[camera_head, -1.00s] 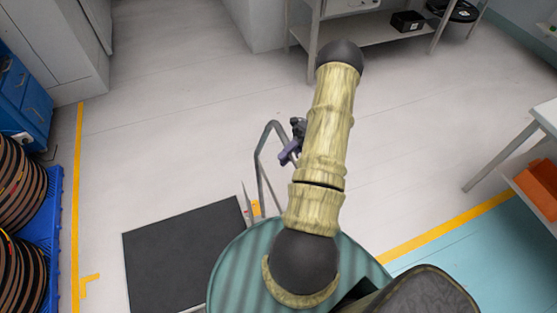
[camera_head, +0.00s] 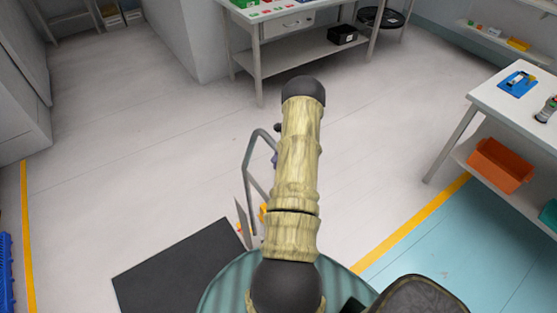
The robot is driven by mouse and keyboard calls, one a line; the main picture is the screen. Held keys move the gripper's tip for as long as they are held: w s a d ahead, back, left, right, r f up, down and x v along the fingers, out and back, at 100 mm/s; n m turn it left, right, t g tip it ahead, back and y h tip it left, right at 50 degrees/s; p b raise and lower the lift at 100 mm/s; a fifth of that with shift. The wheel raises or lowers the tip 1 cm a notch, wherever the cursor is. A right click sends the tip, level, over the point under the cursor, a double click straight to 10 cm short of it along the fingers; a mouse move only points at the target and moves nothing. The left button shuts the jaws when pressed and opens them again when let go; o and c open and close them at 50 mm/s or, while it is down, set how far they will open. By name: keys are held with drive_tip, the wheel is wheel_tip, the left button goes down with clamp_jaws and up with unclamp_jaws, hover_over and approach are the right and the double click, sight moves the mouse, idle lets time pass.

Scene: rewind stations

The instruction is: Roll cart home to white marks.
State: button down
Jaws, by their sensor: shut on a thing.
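My own arm hides most of the gripper, so the fingertips are not clear. I make out no white marks on the floor in view.
A grey bench (camera_head: 262,62) stands ahead, and a white table (camera_head: 495,105) with an orange bin (camera_head: 499,165) beneath stands at right. Yellow floor lines run at left (camera_head: 26,235) and right (camera_head: 412,228). The pale floor ahead is clear.

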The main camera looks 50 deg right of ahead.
drive_tip(key=shift+w, duration=0.1)
drive_tip(key=c, duration=1.5)
unclamp_jaws()
drive_tip(key=shift+o, duration=1.3)
drive_tip(key=shift+w, duration=0.15)
drive_tip(key=shift+a, duration=0.1)
